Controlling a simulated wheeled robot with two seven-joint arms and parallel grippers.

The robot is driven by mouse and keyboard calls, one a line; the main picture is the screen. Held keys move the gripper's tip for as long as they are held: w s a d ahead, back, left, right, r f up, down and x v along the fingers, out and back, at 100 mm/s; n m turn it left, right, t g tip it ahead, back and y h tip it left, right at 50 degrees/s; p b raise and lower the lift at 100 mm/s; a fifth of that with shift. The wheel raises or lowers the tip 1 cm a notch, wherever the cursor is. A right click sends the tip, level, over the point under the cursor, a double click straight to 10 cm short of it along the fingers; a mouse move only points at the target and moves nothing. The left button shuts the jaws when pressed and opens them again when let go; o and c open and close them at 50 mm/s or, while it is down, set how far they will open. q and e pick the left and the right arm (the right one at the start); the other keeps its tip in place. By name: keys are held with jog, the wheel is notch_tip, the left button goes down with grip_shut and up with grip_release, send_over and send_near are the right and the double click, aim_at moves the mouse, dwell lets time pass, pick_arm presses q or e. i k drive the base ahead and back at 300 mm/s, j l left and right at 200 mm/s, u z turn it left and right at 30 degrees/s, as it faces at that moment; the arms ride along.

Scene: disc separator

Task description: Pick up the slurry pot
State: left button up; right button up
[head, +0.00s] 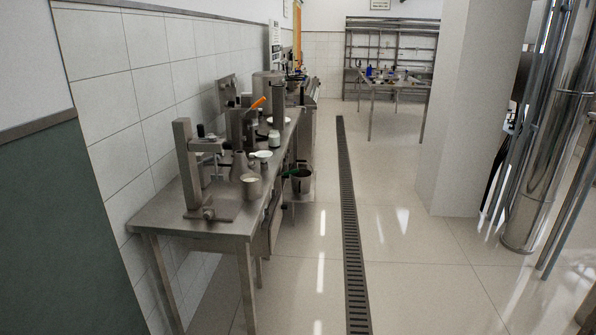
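A small grey metal pot (251,187) with pale contents stands upright near the front edge of the steel bench (190,219). It looks like the slurry pot, though a larger dark pot (300,182) also stands on a low shelf beside the bench. A metal stand with a clamp arm (186,165) is left of the small pot. Neither of my grippers is in view, and nothing is seen touching the pot.
A white-lidded jar (274,139), a pale dish (261,154) and metal vessels crowd the bench behind the pot. A tiled wall (120,120) runs along its left. The floor (420,270) right of the bench is open, with a drain grate (352,240). A pale pillar (465,110) stands right.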

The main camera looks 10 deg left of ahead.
aim_at(251, 184)
jog(key=i+j+z, duration=0.1)
jog(key=i+z, duration=0.4)
jog(key=i, duration=1)
jog(key=i+u, duration=0.4)
jog(key=i+l+u, duration=0.15)
jog(key=i+u, duration=0.45)
jog(key=u, duration=0.3)
jog(key=i+u, duration=0.2)
jog(key=u, duration=0.3)
jog(key=i+l+u, duration=0.1)
jog(key=u, duration=0.4)
jog(key=i+l+u, duration=0.2)
jog(key=u, duration=0.3)
jog(key=i+l+u, duration=0.2)
jog(key=u, duration=0.2)
jog(key=i+l+u, duration=0.25)
jog(key=u, duration=0.2)
jog(key=i, duration=0.05)
